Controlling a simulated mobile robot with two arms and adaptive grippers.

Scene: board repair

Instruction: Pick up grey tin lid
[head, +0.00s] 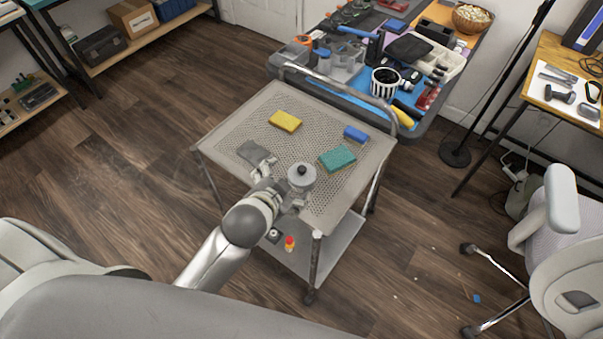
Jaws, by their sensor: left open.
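A grey round tin with a lid (301,171) stands near the front of the perforated cart top (236,131). The lid is grey with a small dark knob in its middle. My left gripper (283,184) is open just to the left of the tin, with a finger on the far side and parts on the near side. I cannot tell whether it touches the tin or lid. My wrist hides some of the cart top and part of the tin's lower side. My right gripper is not in view.
A yellow sponge (285,121), green sponge (338,158) and blue block (355,134) lie on the cart. A cluttered bench (427,127) stands behind; an office chair (560,240) is at right.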

